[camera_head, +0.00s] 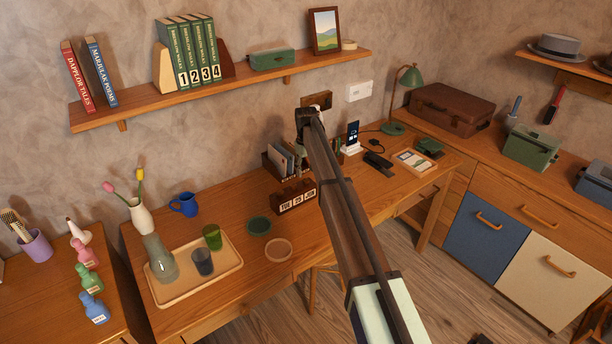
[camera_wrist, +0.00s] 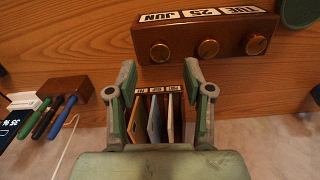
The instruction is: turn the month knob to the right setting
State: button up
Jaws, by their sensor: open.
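The calendar block (camera_wrist: 205,32) is a brown wooden box with windows reading TUE, 25 and JUN. In the head view the calendar (camera_head: 283,207) stands on the desk, and my arm hides part of that area.
A letter sorter (camera_wrist: 138,92) with several envelopes shows between and beyond my fingers. A pen holder (camera_wrist: 68,88) and phone are to the left.

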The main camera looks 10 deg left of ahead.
aim_at(306, 180)
jog(key=shift+f+p, duration=0.35)
jog(key=shift+f, duration=1.75)
grip_shut()
